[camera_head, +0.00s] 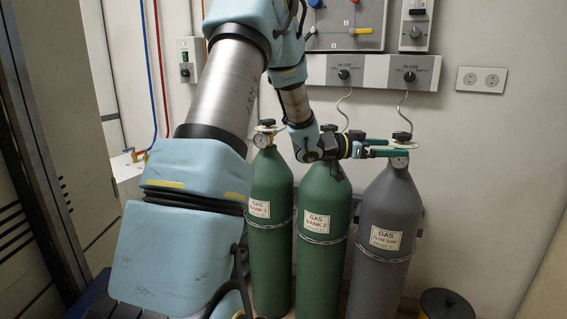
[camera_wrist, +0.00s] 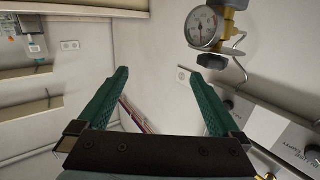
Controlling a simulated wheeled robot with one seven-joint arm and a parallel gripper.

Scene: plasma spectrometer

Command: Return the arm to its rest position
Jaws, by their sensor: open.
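My arm (camera_head: 228,85) reaches out from the left foreground, up and over toward the gas cylinders. My gripper (camera_head: 411,148) points right, close to the valve and gauge on top of the grey gas tank (camera_head: 383,215). In the wrist view my gripper (camera_wrist: 159,76) has its two green fingers spread apart, with only wall and floor background between them. A pressure gauge (camera_wrist: 203,27) with a brass fitting shows above and right of the right finger, apart from it. From the head view I cannot tell whether the fingers touch the grey tank's valve.
Two green gas tanks stand left of the grey one; the middle one (camera_head: 322,235) is just below my forearm. Regulator boxes (camera_head: 409,73) and a control panel (camera_head: 345,25) are on the wall behind.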

